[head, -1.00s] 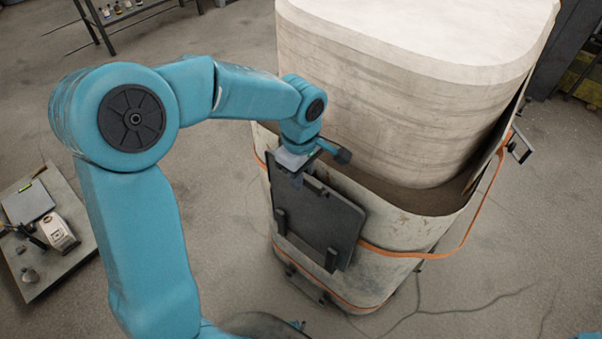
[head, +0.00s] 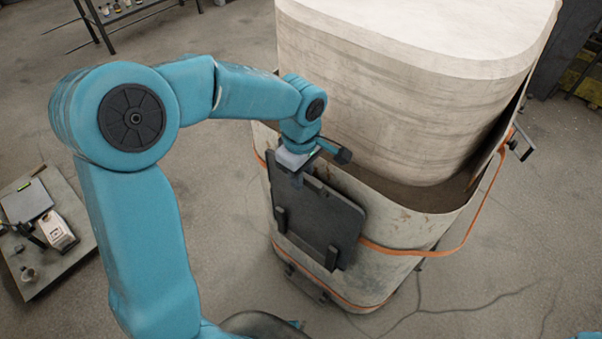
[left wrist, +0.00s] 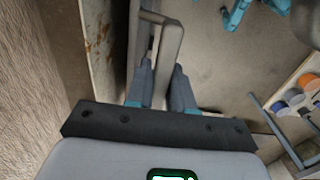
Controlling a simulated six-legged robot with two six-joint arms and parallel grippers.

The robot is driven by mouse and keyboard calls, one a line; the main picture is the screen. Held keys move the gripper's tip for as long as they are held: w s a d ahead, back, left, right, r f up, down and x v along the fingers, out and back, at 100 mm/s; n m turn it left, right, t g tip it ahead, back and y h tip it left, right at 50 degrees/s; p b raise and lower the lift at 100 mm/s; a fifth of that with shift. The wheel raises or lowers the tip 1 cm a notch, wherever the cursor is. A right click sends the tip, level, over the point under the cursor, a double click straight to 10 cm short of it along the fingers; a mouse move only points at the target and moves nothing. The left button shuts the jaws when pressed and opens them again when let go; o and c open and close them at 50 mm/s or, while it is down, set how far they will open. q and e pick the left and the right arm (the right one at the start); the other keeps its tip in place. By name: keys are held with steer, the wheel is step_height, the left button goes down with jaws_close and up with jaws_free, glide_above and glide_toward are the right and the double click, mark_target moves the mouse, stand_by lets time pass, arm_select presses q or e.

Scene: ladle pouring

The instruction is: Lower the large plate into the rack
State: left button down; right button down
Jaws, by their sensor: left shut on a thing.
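The large plate (head: 325,218) is a dark, flat square in the head view, close against the front of the big pale container. The rack (head: 332,258) shows as dark upright brackets over the plate's lower part; I cannot tell whether the plate rests on its base. My left gripper (head: 297,176) is at the plate's upper left edge. In the left wrist view its fingers (left wrist: 160,88) are closed on either side of a grey handle bar (left wrist: 172,45) on the plate. My right gripper is not in view.
The container (head: 400,225) holds a large pale block (head: 400,100), and an orange strap (head: 450,248) runs round it. A low table (head: 75,235) with tools stands at the left. A dark shelf (head: 110,35) with small bottles is at the back left. Open floor lies between.

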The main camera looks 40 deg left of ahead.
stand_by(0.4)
arm_select(q)
steer(key=c, duration=0.9)
jaws_free()
steer(key=shift+f, duration=0.15)
step_height(320, 180, up, 17)
steer(key=shift+s+f+p, duration=0.15)
steer(key=shift+f+p, duration=0.05)
steer(key=shift+p, duration=0.45)
